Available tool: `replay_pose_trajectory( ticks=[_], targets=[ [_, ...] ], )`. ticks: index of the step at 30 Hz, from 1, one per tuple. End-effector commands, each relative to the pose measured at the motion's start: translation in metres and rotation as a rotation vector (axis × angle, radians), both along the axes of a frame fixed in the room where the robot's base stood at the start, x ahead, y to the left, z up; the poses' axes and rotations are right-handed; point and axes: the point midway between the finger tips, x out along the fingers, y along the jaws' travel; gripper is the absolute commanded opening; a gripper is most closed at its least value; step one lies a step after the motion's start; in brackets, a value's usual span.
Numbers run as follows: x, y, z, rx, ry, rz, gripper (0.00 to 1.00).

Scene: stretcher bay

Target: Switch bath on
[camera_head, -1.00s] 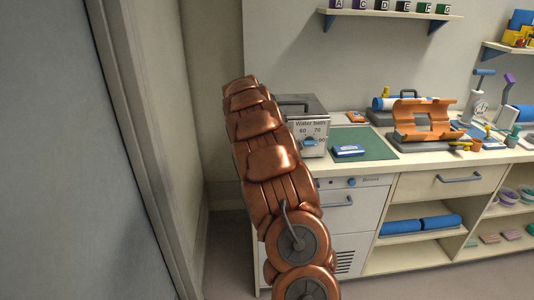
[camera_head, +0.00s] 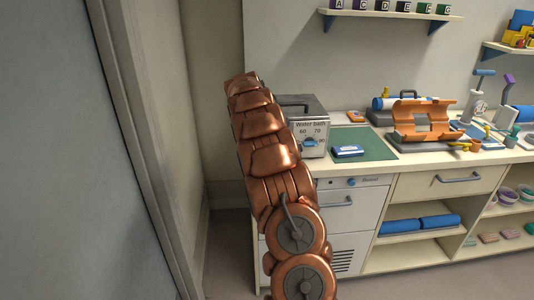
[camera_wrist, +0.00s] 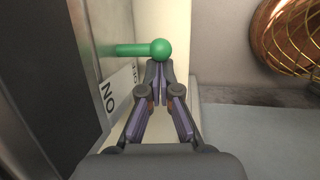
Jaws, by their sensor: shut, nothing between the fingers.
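The water bath (camera_head: 308,108) is a grey box with a dark top handle, at the left end of the counter. Its front has a "Water bath" scale and a blue knob (camera_head: 310,142); my arm covers its left part. In the wrist view a green lever with a ball end (camera_wrist: 160,49) sticks out sideways above a white label (camera_wrist: 117,92) with partly hidden letters that look like "NO" or upside-down "ON". My gripper (camera_wrist: 160,70) is shut and empty, its tips just below the green ball; I cannot tell if they touch it. The head view does not show my gripper.
A blue-and-white box (camera_head: 347,150) lies on a green mat (camera_head: 375,143) right of the bath. An orange cradle (camera_head: 422,118) stands farther right. A wall and door frame (camera_head: 125,110) stand close on the left. A shelf (camera_head: 390,12) hangs above.

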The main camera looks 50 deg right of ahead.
Motion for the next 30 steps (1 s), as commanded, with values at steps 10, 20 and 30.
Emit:
replay_pose_trajectory(
  ticks=[10,20,30],
  targets=[
    [-0.0009,-0.0024,0.0014,0.018,0.024,-0.001,0.0],
    [-0.0009,-0.0026,0.0027,0.038,0.044,-0.003,0.0],
    [-0.0004,-0.0026,0.0046,0.041,0.047,-0.002,0.0]
  ],
)
